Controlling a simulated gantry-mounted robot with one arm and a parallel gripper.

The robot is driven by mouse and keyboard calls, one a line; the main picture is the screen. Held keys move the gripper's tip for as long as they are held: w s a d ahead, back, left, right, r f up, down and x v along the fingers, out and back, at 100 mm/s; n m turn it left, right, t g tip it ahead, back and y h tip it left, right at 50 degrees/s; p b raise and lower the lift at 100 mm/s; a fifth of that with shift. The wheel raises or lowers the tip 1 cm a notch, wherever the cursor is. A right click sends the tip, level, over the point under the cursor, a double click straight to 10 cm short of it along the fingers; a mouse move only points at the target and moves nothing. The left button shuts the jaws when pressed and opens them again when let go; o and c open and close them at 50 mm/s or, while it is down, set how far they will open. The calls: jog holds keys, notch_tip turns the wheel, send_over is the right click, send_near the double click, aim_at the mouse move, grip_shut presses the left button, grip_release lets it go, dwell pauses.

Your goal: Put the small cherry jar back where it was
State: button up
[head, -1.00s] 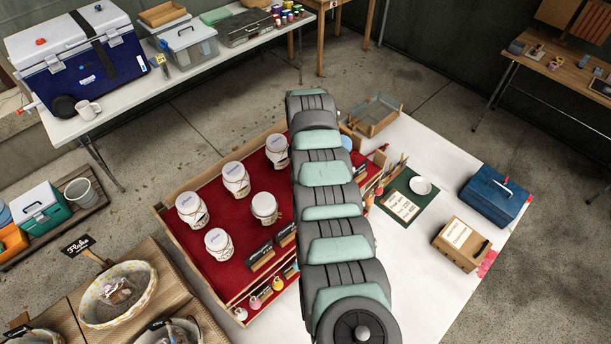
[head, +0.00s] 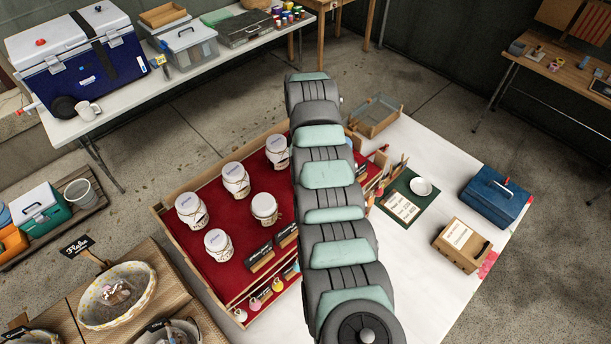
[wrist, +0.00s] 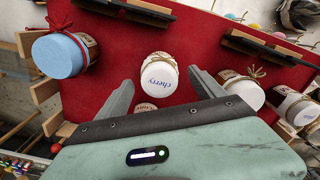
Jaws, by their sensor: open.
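In the wrist view, a small jar with a white lid marked "cherry" (wrist: 158,76) is on the red cloth (wrist: 110,75). My gripper (wrist: 160,77) is open, with one finger to each side of this jar and a visible gap at both sides. Part of another pale lid or jar (wrist: 146,107) shows closer to my palm, mostly hidden by it. In the head view my arm covers the right part of the red-lined display tray (head: 162,222), and my gripper and the cherry jar are hidden.
In the wrist view a blue-lidded jar (wrist: 58,56) stands left and white-lidded jars (wrist: 240,92) stand right. Small black signs (wrist: 265,48) line the cloth's edge. In the head view several white-lidded jars (head: 236,177) fill the tray's left; white tabletop (head: 420,270) lies clear at right.

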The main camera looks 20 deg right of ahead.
notch_tip(320, 180, up, 8)
jog(key=shift+f+b, duration=0.25)
jog(key=shift+b, duration=0.3)
dwell(0.8)
